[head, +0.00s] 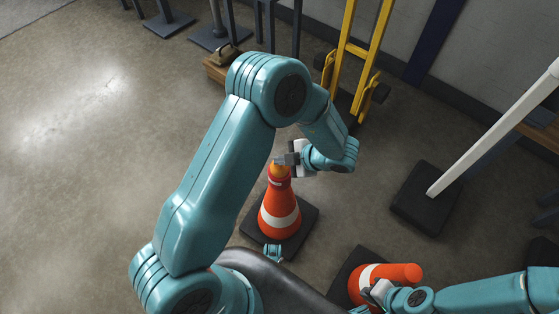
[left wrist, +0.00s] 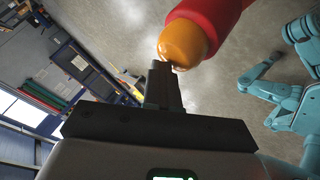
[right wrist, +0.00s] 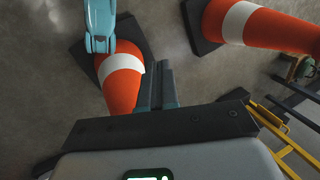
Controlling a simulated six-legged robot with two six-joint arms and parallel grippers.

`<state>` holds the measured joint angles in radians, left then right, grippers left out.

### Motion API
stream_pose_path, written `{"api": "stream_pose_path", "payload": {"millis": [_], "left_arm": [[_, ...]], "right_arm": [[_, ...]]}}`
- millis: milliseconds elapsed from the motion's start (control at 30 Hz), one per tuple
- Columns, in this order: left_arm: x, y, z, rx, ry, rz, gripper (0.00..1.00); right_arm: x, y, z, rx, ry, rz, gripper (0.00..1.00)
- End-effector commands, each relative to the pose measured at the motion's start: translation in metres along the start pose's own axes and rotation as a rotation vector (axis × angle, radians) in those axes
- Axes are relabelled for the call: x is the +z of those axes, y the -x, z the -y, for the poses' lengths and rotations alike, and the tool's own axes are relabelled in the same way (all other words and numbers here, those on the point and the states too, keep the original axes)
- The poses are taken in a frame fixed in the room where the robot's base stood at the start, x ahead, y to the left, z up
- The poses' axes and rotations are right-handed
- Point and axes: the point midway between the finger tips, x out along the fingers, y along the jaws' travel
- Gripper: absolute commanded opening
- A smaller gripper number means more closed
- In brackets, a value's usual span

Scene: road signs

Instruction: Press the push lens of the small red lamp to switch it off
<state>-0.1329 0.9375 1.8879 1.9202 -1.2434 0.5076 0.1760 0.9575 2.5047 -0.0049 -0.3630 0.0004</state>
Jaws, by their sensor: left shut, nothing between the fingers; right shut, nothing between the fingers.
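The small lamp has a red body and an amber domed push lens (head: 279,170). It sits on top of an upright orange and white cone (head: 280,212). The lens shows large in the left wrist view (left wrist: 184,42), with the red body above it. My left gripper (head: 281,160) is shut and empty, its tips right by the lens. The tips overlap the lens edge in the left wrist view, so I cannot tell whether they touch. My right gripper (head: 369,291) is shut and empty, beside a second cone (head: 401,273) at the bottom right.
A yellow hand truck (head: 346,62) stands behind by the wall. A white post on a black base (head: 425,197) stands to the right. The floor at left is clear.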

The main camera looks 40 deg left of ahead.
Motion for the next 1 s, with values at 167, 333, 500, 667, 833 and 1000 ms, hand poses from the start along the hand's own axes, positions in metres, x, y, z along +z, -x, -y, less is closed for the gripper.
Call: {"api": "stream_pose_path", "payload": {"millis": [167, 333, 500, 667, 833, 1000], "left_arm": [[0.0016, -0.0033, 0.0053, -0.011, -0.007, 0.002, 0.00], [0.0015, -0.0035, 0.0055, -0.012, -0.007, 0.001, 0.00], [0.0014, -0.0035, 0.0057, -0.012, -0.007, 0.001, 0.00], [0.0030, -0.0058, 0.0074, -0.012, -0.007, 0.000, 0.00], [0.0065, -0.0111, 0.0112, -0.014, -0.007, -0.001, 0.00], [0.0071, -0.0126, 0.0120, -0.015, -0.006, -0.002, 0.00]], "right_arm": [[0.0000, -0.0012, -0.0004, 0.000, 0.000, 0.000, 0.00], [0.0000, -0.0012, -0.0004, 0.000, 0.000, 0.000, 0.00], [0.0000, -0.0012, -0.0005, 0.000, 0.000, 0.000, 0.00], [0.0000, -0.0019, -0.0007, 0.000, 0.000, 0.000, 0.00], [-0.0001, -0.0032, -0.0012, 0.000, 0.000, 0.000, 0.00], [-0.0001, -0.0035, -0.0013, 0.000, 0.000, 0.000, 0.00]]}}
